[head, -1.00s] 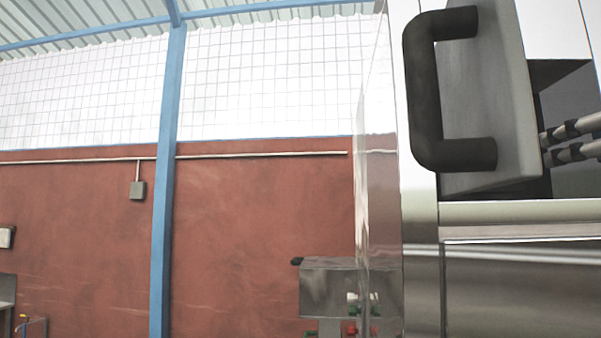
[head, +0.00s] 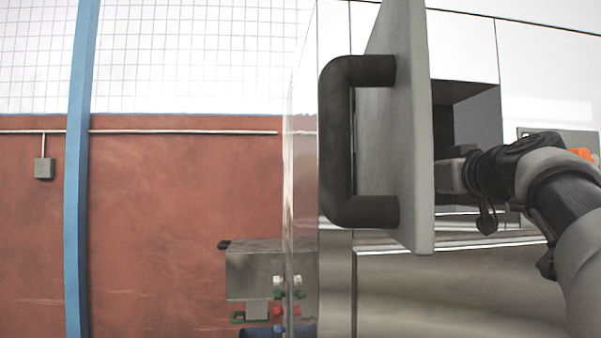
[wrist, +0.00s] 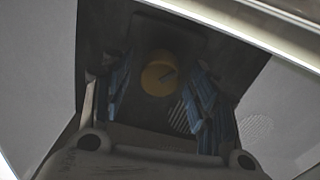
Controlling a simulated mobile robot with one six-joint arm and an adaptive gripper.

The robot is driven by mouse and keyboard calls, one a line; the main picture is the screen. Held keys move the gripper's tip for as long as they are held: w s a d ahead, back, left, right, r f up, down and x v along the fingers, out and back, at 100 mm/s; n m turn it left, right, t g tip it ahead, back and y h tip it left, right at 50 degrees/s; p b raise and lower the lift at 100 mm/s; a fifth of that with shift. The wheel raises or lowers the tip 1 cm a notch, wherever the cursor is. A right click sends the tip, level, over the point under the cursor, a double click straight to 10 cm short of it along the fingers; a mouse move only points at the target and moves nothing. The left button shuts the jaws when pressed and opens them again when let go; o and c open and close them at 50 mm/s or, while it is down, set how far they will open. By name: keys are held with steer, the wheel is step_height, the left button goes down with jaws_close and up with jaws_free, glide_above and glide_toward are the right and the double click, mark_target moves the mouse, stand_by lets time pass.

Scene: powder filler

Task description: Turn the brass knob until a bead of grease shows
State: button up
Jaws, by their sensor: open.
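The brass knob (wrist: 159,77) is a round yellow-brown disc with a dark slot-like mark, set deep in a dim recess in the wrist view. My gripper (wrist: 158,90) is open, with one blue-lined finger on each side of the knob in that view. I see no clear contact with the knob, and the depth between them is hard to judge. In the head view my gripper (head: 452,176) reaches in at the open compartment, its tip partly hidden behind the door. The knob is hidden there. No grease bead shows.
A grey door (head: 410,150) with a thick black handle (head: 337,140) stands open left of my gripper. The steel cabinet (head: 450,290) fills the right. A small steel box (head: 255,272) with coloured buttons is at lower left. Recess walls surround my gripper closely.

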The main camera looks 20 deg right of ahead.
steer(key=shift+c, duration=0.6)
steer(key=c, duration=1)
steer(key=shift+o, duration=0.2)
steer(key=m, duration=0.6)
steer(key=shift+r+m+b, duration=0.1)
steer(key=shift+m+b, duration=0.2)
steer(key=m, duration=0.3)
steer(key=shift+m+p, duration=0.45)
steer(key=shift+m, duration=1.65)
